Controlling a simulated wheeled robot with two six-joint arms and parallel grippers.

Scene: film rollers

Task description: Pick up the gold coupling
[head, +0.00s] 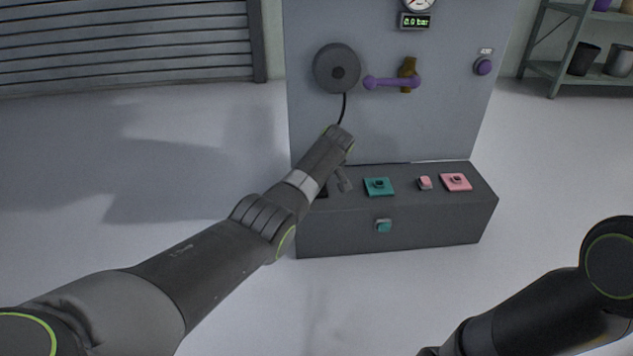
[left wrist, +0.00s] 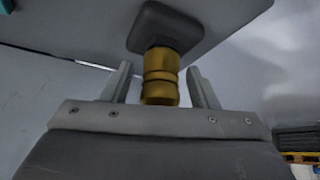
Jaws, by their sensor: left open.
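The gold coupling (left wrist: 160,78) shows in the left wrist view, between the two fingers of my left gripper (left wrist: 163,84). The fingers are open, with a gap on each side of it. A dark grey block (left wrist: 166,26) adjoins the coupling's far end. In the head view the coupling is hidden behind my left arm, whose gripper end (head: 342,182) is over the left part of the grey bench (head: 440,218). My right arm is at the lower right of the head view; its gripper is out of frame.
A grey panel (head: 390,130) rises behind the bench, with a dark round reel (head: 337,68), a purple-handled valve (head: 395,82) and a purple knob (head: 483,66). Teal (head: 379,187) and pink (head: 456,182) fittings sit on the bench top. The floor in front is clear.

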